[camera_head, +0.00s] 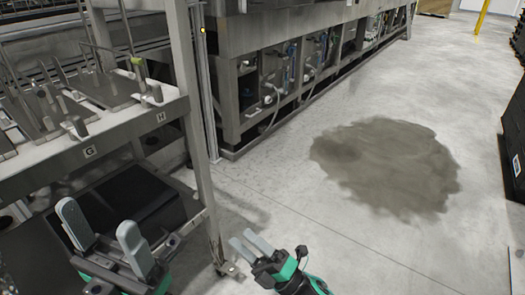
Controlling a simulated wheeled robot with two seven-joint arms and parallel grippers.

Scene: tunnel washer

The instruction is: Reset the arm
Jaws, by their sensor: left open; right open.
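My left gripper (102,238) is at the lower left, below the edge of a metal rack shelf. Its two grey fingers stand wide apart with nothing between them, so it is open and empty. My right gripper (250,246) is at the bottom centre, just right of the rack's front post. Its two grey fingers point up and left with a small gap between them, and nothing is held. Green and black parts of my arms show at the bottom edge.
The metal rack (120,122) with labels G and H fills the left side; its post (196,130) stands near my grippers. A long machine (290,65) runs along the back. The floor (290,200) is open, with a dark stain (385,165). Black crates (515,130) stand at right.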

